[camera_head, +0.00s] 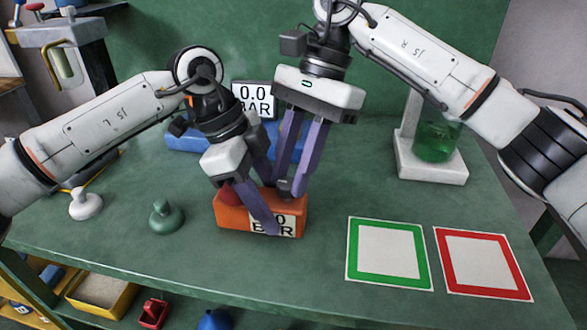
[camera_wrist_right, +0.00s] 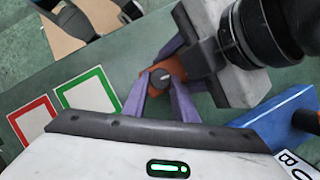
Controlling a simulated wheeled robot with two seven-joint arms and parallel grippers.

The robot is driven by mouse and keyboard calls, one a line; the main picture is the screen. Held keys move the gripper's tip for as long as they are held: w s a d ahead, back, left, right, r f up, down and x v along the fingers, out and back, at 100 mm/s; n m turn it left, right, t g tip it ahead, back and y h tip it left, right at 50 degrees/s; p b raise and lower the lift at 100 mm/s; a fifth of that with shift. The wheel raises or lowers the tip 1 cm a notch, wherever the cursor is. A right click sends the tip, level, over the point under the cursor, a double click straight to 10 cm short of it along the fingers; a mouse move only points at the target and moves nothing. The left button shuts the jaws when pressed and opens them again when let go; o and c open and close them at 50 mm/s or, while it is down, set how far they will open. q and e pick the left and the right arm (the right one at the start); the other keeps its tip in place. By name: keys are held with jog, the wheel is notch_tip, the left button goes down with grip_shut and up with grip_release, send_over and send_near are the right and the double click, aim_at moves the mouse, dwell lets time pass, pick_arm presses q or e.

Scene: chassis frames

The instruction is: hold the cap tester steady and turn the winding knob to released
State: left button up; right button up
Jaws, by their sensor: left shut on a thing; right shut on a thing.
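The orange cap tester (camera_head: 233,215) stands on the green bench in the head view; its display, reading BAR, is partly covered by a finger. My left gripper (camera_head: 264,203) is shut on the tester's body, one purple finger across its front. My right gripper (camera_head: 291,187) comes from above, shut on the dark winding knob (camera_wrist_right: 161,76) on top of the tester. In the right wrist view the knob, with a pale mark line, sits between the purple fingers, with the orange body (camera_wrist_right: 178,68) behind it. In the head view the knob is mostly hidden by the fingers.
A blue device (camera_head: 185,138) with a 0.0 BAR display stands behind. A green-framed pad (camera_head: 388,252) and a red-framed pad (camera_head: 483,264) lie empty at right. White (camera_head: 86,204) and green (camera_head: 166,217) knobbed pieces stand at left. A beaker stand (camera_head: 430,168) is at the back right.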

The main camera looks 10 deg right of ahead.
jog(key=shift+w+a+n+g+h, duration=0.1)
jog(key=shift+n+g+h, duration=0.2)
jog(key=shift+n, duration=0.7)
jog(key=shift+a+n+g+h, duration=0.1)
jog(key=shift+n+g+h, duration=0.15)
jog(key=shift+n, duration=0.75)
jog(key=o, duration=1.1)
